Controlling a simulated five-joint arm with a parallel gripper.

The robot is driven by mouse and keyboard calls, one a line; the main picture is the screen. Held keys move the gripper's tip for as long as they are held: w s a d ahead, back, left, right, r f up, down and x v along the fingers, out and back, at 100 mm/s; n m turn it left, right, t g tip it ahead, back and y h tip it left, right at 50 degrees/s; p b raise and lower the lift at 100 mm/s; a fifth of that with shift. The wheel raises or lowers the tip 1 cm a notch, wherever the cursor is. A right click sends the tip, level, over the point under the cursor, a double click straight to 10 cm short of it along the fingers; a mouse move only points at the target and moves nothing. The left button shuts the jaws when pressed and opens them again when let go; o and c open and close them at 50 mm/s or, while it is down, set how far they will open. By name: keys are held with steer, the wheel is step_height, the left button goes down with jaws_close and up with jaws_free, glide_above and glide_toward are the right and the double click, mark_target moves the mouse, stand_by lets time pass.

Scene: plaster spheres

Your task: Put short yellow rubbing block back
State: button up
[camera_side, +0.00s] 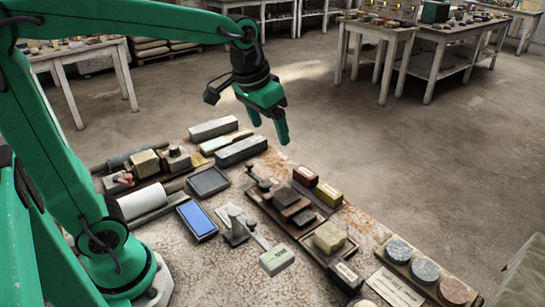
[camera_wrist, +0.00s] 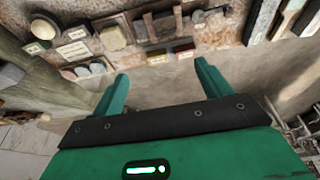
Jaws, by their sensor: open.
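A short yellow block (camera_side: 328,194) lies near the far right edge of the stone-topped table (camera_side: 205,275), beside a dark red block (camera_side: 305,176). In the wrist view the yellow block (camera_wrist: 185,53) and the red block (camera_wrist: 157,57) show small, beyond my fingers. My gripper (camera_side: 269,127) is open and empty, pointing down, high near the table's far edge and apart from the blocks. In the wrist view its two green fingers (camera_wrist: 161,71) are spread with only floor and table edge between them.
A wooden tray (camera_side: 262,204) with dark blocks stands beside the yellow block. A cream block (camera_side: 329,237), a labelled block (camera_side: 277,260) and round grey discs (camera_side: 424,270) are nearer right. Long grey bars (camera_side: 241,151) lie at the back. A blue pad (camera_side: 197,221) lies left of centre.

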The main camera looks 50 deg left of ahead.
steer(key=s+a+f+t, duration=0.1)
steer(key=s+f+t, duration=0.1)
steer(key=s, duration=1.1)
steer(key=shift+s+a, duration=0.15)
steer(key=shift+s, duration=0.15)
steer(key=shift+f, duration=0.1)
stand_by(0.5)
